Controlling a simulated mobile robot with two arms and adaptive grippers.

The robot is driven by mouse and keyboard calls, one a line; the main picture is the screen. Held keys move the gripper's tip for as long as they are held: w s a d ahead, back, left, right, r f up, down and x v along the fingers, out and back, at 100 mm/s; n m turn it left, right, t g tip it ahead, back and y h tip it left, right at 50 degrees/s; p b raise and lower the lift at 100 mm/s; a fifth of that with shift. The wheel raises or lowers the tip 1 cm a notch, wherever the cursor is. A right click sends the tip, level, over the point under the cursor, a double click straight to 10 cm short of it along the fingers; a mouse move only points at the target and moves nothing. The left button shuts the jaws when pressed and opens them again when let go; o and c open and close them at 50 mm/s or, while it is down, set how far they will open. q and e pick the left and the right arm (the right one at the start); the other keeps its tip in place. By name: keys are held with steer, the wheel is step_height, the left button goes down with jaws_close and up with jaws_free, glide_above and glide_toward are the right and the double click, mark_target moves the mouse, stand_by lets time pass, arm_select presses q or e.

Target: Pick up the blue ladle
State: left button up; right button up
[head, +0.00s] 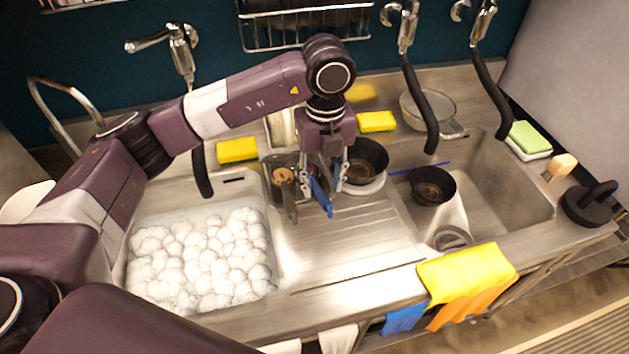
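My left gripper (325,181) points down over the drainboard between the two sinks. Its fingers stand apart. A narrow blue piece (321,198), which looks like the blue ladle's handle, shows between and just below the fingertips; I cannot tell whether they touch it, and its other end is hidden. A clear container (280,186) with brown contents is just left of the gripper. A black bowl (369,155) on a pale round base is just right. A second thin blue strip (425,167) lies by the right sink's edge. My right gripper is not in view.
The left sink (273,268) is full of white foam. A black pan (432,187) is in the right sink. Yellow sponges (237,150) and a strainer (428,107) are behind. Black hose taps (420,105) hang at the right. The front drainboard (345,245) is clear.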

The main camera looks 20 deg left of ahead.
mark_target(323, 196)
arm_select(q)
step_height(323, 196, down, 4)
steer(key=shift+w+f+p, duration=0.15)
steer(key=shift+p, duration=1.05)
steer(key=shift+f, duration=0.55)
steer(key=shift+d, duration=0.1)
jaws_close()
